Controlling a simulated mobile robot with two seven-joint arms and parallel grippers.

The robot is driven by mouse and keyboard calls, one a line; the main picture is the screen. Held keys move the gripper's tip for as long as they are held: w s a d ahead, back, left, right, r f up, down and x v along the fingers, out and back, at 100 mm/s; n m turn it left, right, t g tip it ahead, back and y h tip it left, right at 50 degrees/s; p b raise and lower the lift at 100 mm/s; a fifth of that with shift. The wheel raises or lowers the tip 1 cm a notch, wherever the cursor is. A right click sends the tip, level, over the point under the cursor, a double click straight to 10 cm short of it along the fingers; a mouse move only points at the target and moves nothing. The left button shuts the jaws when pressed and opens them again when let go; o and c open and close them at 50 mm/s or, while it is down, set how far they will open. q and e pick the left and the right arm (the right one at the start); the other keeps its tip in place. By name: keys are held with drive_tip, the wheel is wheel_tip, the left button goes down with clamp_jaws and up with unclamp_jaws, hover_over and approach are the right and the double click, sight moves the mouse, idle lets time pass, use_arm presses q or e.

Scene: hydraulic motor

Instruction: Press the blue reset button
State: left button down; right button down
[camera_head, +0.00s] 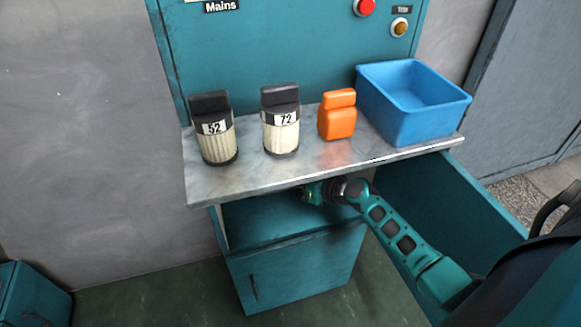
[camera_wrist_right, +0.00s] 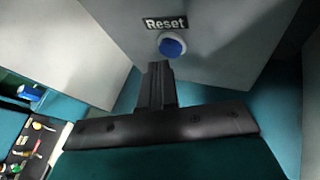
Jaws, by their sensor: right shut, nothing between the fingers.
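The blue reset button (camera_wrist_right: 172,46) sits in a pale round ring on a light grey panel, under a black "Reset" label (camera_wrist_right: 165,23), in the right wrist view. My right gripper (camera_wrist_right: 158,68) is shut and empty, its fingertips just below the button in that picture; I cannot tell whether they touch it. In the head view my right arm reaches under the worktop, and the gripper (camera_head: 312,193) is partly hidden by the shelf edge. The button is hidden in the head view. My left gripper is not in view.
The worktop (camera_head: 240,182) above my right arm carries filters "52" (camera_head: 216,142) and "72" (camera_head: 281,134), an orange part (camera_head: 337,122) and a blue bin (camera_head: 412,115). An open teal door (camera_head: 450,205) stands right of the arm.

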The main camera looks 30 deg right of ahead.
drive_tip(key=shift+s+a, duration=0.1)
drive_tip(key=shift+s, duration=0.15)
drive_tip(key=shift+s+a+p, duration=0.2)
drive_tip(key=shift+s+p, duration=0.15)
drive_tip(key=shift+s, duration=0.45)
drive_tip(key=shift+s+a+p, duration=0.15)
drive_tip(key=shift+s+p, duration=0.15)
drive_tip(key=shift+s, duration=0.55)
drive_tip(key=shift+s+a+p, duration=0.2)
drive_tip(key=shift+s+p, duration=0.15)
drive_tip(key=shift+s, duration=0.45)
